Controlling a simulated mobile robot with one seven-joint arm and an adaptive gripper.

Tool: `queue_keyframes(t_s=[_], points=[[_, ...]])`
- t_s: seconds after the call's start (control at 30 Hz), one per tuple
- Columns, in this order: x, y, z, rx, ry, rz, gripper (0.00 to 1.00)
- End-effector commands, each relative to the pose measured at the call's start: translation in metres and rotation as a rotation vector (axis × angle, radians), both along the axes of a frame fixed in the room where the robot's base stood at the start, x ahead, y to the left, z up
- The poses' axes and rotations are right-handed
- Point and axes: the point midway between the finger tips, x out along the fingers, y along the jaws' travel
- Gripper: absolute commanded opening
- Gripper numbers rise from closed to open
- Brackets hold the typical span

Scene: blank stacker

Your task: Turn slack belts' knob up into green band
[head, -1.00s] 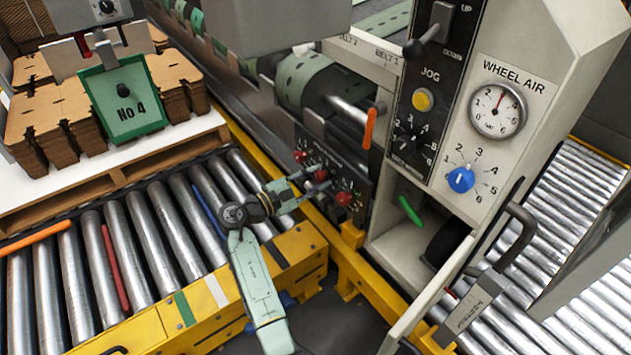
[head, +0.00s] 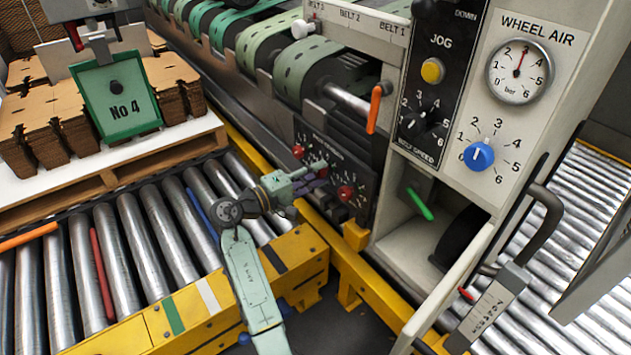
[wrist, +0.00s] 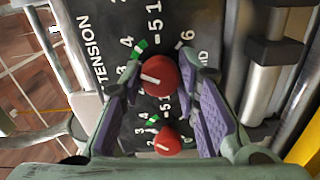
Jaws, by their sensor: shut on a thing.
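The tension panel (head: 327,178) on the machine's side carries red knobs, including a left one (head: 298,152) and a right one (head: 345,192). My gripper (head: 318,170) reaches the middle knob, which its fingers mostly hide in the head view. In the wrist view the purple pads of my gripper (wrist: 162,82) close around a red knob (wrist: 158,76). Its white pointer line points left, below the green mark (wrist: 140,46) near the 4. A second red knob (wrist: 167,143) sits nearer the camera with its own green mark (wrist: 152,121). Green belts (head: 308,65) run above the panel.
A yellow frame (head: 300,265) and steel rollers (head: 150,240) lie beside my arm. An orange lever (head: 374,110) projects above the panel's right side. A control column (head: 470,110) with a blue knob (head: 479,156) and gauge stands at right.

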Motion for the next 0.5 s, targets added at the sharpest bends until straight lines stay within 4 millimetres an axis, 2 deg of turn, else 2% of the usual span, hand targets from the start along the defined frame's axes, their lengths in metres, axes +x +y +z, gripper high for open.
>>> queue_keyframes(t_s=[0.03,0.5], points=[[-0.0004,0.0001,-0.0045,0.022,-0.028,-0.001,0.01],[-0.0003,0.0,-0.002,0.152,-0.207,-0.001,0.01]])
